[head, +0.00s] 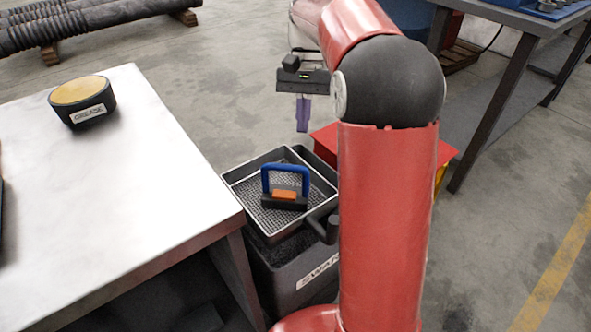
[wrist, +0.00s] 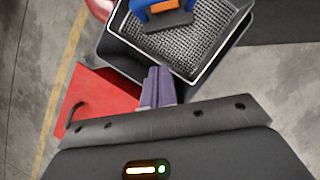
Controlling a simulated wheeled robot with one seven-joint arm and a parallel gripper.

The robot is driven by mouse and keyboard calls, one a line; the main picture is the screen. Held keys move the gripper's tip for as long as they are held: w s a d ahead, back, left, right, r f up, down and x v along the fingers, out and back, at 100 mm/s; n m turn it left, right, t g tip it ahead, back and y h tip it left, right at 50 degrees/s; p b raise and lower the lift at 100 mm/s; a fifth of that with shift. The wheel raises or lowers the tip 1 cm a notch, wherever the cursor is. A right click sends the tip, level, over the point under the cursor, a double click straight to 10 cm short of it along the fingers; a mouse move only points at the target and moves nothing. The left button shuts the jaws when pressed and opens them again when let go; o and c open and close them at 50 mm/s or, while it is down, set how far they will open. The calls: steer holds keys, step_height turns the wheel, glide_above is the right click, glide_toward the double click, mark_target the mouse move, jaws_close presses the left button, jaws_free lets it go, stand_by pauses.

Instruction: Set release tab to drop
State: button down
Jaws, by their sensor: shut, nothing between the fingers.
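A blue handle (head: 285,170) on a dark base stands in a mesh-bottomed tray (head: 236,199). An orange tab (head: 284,195) sits low in the handle's frame; it looks like the release tab. In the wrist view the orange tab (wrist: 165,6) and blue handle (wrist: 140,6) are cut off by the top edge. My gripper (head: 303,128) hangs above and beyond the tray in the head view, pointing down. Its purple fingers (wrist: 160,70) are together and empty, apart from the handle and tab. I cannot read any marking for the tab's position.
The tray sits on a dark bin labelled "SWAR..." (head: 315,272), partly hidden by my arm. A red box (wrist: 90,98) stands beside it. A metal table (head: 150,180) with a grease tub (head: 82,103) is at left. Another table (head: 500,22) is at upper right.

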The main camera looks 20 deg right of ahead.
mark_target(295, 196)
steer(key=b+x, duration=0.1)
steer(key=x, duration=0.8)
steer(key=shift+s+a, duration=0.1)
steer(key=shift+a, duration=0.05)
steer(key=s, duration=0.1)
steer(key=s+a, duration=0.1)
steer(key=s, duration=0.1)
steer(key=shift+a+f, duration=0.15)
steer(key=shift+a, duration=0.1)
steer(key=shift+s+a, duration=0.25)
steer(key=shift+s, duration=0.15)
steer(key=shift+s+a, duration=0.3)
steer(key=shift+s, duration=0.3)
steer(key=shift+s+a, duration=0.3)
steer(key=shift+s, duration=0.3)
